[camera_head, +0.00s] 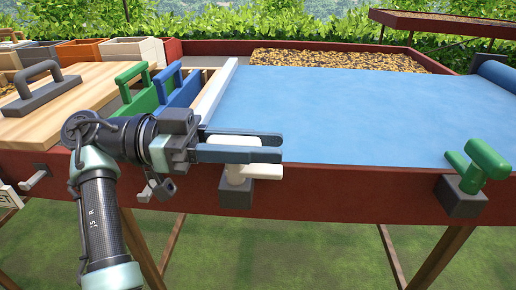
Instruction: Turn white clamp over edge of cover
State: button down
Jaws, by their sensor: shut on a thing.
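The white clamp (267,171) sits on a dark grey block on the front face of the red-brown tray frame, near the left front corner of the blue cover (375,115). My gripper (268,147) reaches in from the left, its two dark fingers around the upper part of the clamp, and is shut on it. The fingers hide much of the clamp's top. A white arm of the clamp points right below the fingers. I cannot tell whether any part of it lies over the cover's edge.
A green clamp (484,166) stands at the front right of the frame (350,190). Blue (180,88) and green (137,91) handled boards, a wooden lid (60,98) and several boxes are at the left. Uncovered beans (335,60) lie behind the cover, with a blue roll (496,72) at right.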

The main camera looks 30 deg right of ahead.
aim_at(259, 140)
jog(key=c, duration=0.6)
grip_release()
jog(key=shift+c, duration=0.2)
notch_tip(259, 140, up, 10)
jog(key=p, duration=0.4)
